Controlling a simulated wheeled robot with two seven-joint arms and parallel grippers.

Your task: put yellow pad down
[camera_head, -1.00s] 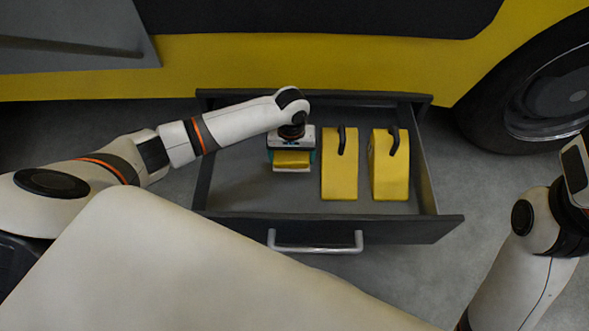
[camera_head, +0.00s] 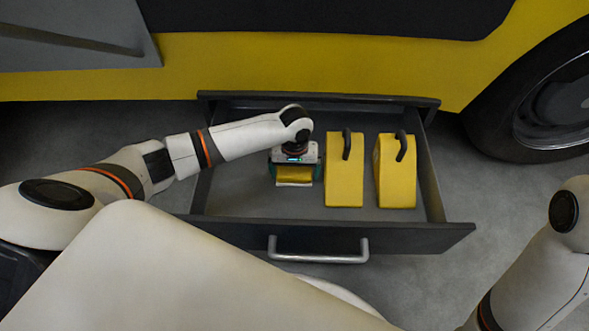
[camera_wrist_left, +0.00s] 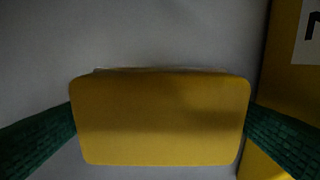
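The yellow pad (camera_wrist_left: 160,120) fills the middle of the left wrist view, with a pale edge along its far side. It also shows in the head view (camera_head: 293,174), under the wrist in the left part of the open drawer (camera_head: 230,200). My left gripper (camera_head: 296,176) points down into the drawer. Its green fingers meet the pad's left and right ends, so it looks shut on the pad. I cannot tell whether the pad touches the drawer floor. My right arm is at the right edge of the head view, with its gripper out of view.
Two yellow wedge blocks with black handles stand in the drawer right of the pad: a nearer one (camera_head: 344,180) and one further right (camera_head: 396,180). The drawer front has a grey handle (camera_head: 318,250). Floor left of the pad inside the drawer is clear.

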